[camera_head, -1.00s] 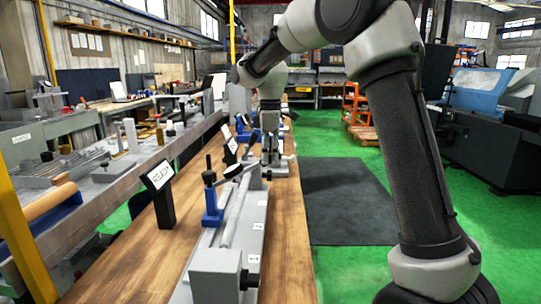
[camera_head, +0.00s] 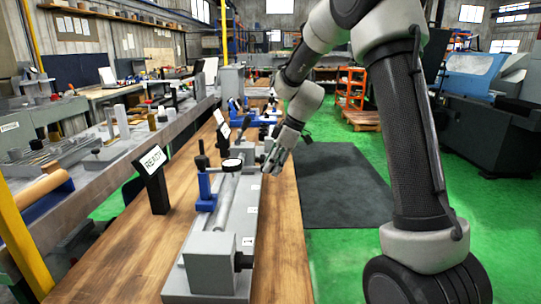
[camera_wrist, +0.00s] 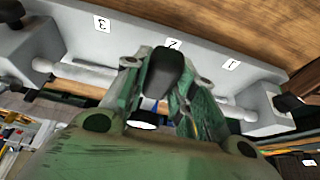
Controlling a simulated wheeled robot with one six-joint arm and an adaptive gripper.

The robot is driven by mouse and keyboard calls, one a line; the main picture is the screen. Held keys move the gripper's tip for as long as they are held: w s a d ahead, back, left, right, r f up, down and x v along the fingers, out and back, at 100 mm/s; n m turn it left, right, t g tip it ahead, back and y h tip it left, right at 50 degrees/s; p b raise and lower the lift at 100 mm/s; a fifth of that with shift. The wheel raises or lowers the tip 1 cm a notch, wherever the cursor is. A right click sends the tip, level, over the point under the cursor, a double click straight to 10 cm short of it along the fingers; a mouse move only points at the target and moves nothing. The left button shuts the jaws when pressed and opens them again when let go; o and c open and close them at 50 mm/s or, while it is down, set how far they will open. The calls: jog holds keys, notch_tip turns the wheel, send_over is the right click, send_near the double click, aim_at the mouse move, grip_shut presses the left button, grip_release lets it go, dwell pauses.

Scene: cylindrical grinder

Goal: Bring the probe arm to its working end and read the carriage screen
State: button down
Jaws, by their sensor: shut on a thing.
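The grey grinder bed (camera_head: 206,280) stands on the wooden bench with a round bar (camera_head: 226,200) along it. A blue carriage (camera_head: 207,186) with a black knob on top and a round white-faced dial (camera_head: 232,165) sits on it. My gripper (camera_head: 270,165) is low at the bed's right side, close to the dial. In the wrist view, my gripper (camera_wrist: 165,85) is shut on a black handle (camera_wrist: 165,75) that stands over the bar, in front of label 2. Which part the handle belongs to is partly hidden by the fingers. A tilted screen (camera_head: 152,160) on a black post reads READY.
More small devices with screens (camera_head: 224,130) stand farther along the wooden bench (camera_head: 285,255). A grey workbench (camera_head: 60,165) with parts is at left, beside a yellow post (camera_head: 22,240). A dark mat (camera_head: 340,200) and green floor lie open at right.

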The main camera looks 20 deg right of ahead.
jog(key=shift+f+y, duration=0.4)
jog(key=shift+f, duration=0.45)
jog(key=shift+s+f, duration=0.1)
jog(key=c, duration=1.2)
grip_release()
jog(key=shift+o, duration=0.2)
jog(key=v, duration=1.2)
